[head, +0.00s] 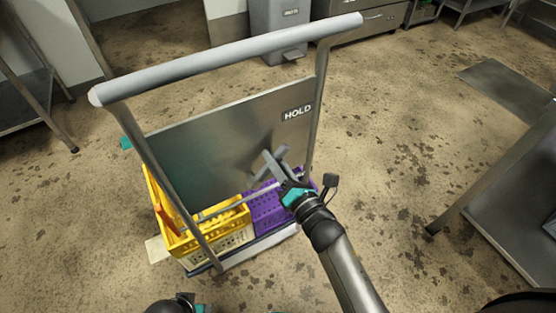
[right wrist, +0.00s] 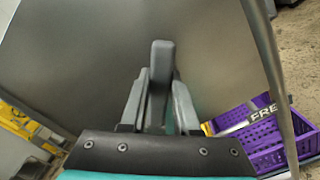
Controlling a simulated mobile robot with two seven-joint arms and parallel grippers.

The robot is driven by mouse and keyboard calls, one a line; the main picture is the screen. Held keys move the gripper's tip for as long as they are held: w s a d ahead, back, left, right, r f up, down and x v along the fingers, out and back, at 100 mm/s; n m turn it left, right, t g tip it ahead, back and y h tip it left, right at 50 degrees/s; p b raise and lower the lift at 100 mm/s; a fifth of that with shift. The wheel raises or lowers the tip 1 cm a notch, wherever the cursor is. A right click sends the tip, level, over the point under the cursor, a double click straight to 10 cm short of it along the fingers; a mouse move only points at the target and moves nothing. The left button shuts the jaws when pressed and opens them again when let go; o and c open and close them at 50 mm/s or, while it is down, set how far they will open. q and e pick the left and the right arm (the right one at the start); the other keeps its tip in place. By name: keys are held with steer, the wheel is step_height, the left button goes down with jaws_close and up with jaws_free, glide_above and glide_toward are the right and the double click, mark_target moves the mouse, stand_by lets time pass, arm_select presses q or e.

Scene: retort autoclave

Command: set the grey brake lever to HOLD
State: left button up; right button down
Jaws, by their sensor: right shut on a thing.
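The grey brake lever (right wrist: 161,75) stands between my right gripper's fingers in the right wrist view, its tip reaching past them. In the head view my right gripper (head: 275,163) is in front of the cart's metal panel (head: 205,155), shut on the lever. The HOLD label (head: 298,113) is at the panel's upper right, above the gripper. The FREE label (right wrist: 268,110) shows at the right of the wrist view, apart from the lever; my gripper and arm seem to hide it in the head view. Only a dark and teal part of my left arm shows at the bottom edge.
The cart's grey push handle (head: 230,58) arches over the panel. A yellow crate (head: 215,228) and a purple crate (head: 268,207) sit low on the cart. Metal tables stand left and right (head: 515,205); a grey bin (head: 280,30) is behind. The floor on the right is mostly clear.

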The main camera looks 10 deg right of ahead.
steer(key=shift+a+r, duration=0.1)
stand_by(0.5)
steer(key=c, duration=0.6)
jaws_free()
steer(key=shift+c, duration=0.2)
steer(key=shift+s, duration=0.1)
arm_select(q)
steer(key=f, duration=0.1)
steer(key=s+a+f+p, duration=0.1)
steer(key=f, duration=0.1)
steer(key=s+f+p, duration=0.1)
steer(key=shift+s+a+f, duration=0.15)
steer(key=shift+a+f, duration=0.15)
steer(key=shift+a, duration=0.1)
arm_select(e)
steer(key=v, duration=1.5)
